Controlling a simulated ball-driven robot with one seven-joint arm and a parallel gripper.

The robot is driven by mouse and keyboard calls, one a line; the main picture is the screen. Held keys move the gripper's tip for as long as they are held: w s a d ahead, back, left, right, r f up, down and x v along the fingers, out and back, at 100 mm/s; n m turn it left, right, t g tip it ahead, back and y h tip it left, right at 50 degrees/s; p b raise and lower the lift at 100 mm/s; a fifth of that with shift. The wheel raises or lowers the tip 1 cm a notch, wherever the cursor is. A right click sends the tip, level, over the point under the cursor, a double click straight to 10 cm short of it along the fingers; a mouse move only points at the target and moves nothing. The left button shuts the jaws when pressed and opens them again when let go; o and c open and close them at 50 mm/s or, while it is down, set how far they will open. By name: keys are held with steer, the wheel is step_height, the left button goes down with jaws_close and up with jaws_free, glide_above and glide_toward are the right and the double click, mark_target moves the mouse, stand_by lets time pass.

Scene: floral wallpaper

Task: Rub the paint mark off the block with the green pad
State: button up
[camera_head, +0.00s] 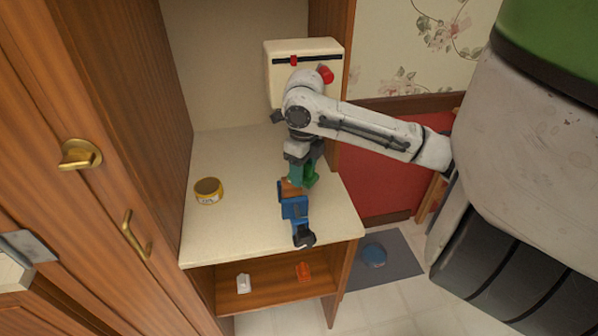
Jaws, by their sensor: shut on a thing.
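My gripper (303,160) is shut on the green pad (304,176) above the front right part of the cream counter. The pad is close against a small orange-brown block (289,188); I cannot tell whether they touch. The block sits at the far end of a blue vise (294,209) with a dark handle toward the counter's front edge. The pad and gripper cover part of the block, and no paint mark can be made out on it.
A yellow tin (208,191) stands on the counter (235,225) at left. A cream box (303,60) with a slider and red knob stands behind my arm. The shelf below (270,292) holds a white item (243,284) and an orange item (303,272).

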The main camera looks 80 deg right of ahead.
steer(key=shift+r, duration=0.1)
steer(key=shift+w+a, duration=0.25)
steer(key=shift+w, duration=0.45)
steer(key=shift+w+a, duration=0.2)
steer(key=shift+w, duration=0.45)
steer(key=w, duration=0.1)
steer(key=w+a, duration=0.1)
steer(key=shift+w+a, duration=0.1)
steer(key=shift+w, duration=0.3)
steer(key=shift+r+p, duration=1.95)
steer(key=shift+r, duration=0.95)
step_height(320, 180, up, 3)
steer(key=shift+p, duration=1.05)
